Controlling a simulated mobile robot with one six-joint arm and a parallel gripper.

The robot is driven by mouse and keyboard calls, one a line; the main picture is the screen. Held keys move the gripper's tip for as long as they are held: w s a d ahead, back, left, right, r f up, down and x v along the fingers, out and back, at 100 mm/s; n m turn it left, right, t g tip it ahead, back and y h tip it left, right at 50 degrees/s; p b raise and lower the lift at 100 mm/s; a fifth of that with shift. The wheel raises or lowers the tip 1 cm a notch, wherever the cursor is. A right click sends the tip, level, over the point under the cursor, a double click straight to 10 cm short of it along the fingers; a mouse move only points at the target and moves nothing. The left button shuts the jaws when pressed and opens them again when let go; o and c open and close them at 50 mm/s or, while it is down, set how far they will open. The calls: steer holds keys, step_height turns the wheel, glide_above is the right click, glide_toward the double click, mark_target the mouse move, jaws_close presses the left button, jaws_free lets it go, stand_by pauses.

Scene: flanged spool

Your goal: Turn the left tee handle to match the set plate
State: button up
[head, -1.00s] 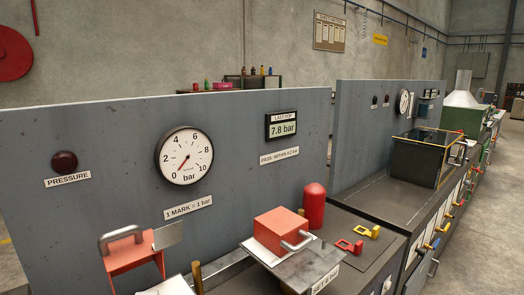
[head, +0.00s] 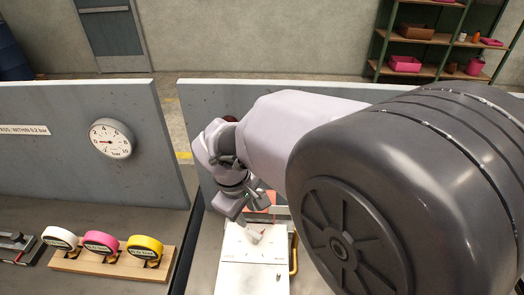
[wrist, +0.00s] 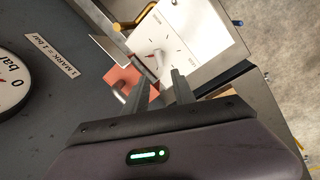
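A white panel (head: 240,272) with small dark marks lies on the bench below my arm. My gripper (head: 236,207) is above the panel's far left side. In the wrist view my gripper (wrist: 158,76) has its two fingers apart, with nothing clearly held. Beyond the fingertips is the white panel (wrist: 190,30) with a red pointer (wrist: 156,56) and dark marks. A salmon block (wrist: 122,80) with a grey handle is left of the fingers. No set plate is readable.
Grey upright boards (head: 80,130) stand along the bench, one with a round gauge (head: 111,138). White, pink and yellow tape rolls (head: 103,243) stand on a wooden rack at left. A yellow handle (head: 293,254) is at the panel's right. My arm hides much of the right side.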

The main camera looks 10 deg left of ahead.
mark_target(254, 234)
steer(key=w+f+b, duration=0.1)
steer(key=f, duration=0.4)
steer(key=w+d+f+b, duration=0.1)
steer(key=f, duration=0.4)
steer(key=w+f+b, duration=0.1)
steer(key=f, duration=0.4)
steer(key=shift+d+f+b, duration=0.25)
steer(key=shift+f+b, duration=0.05)
steer(key=shift+b, duration=0.05)
jaws_close()
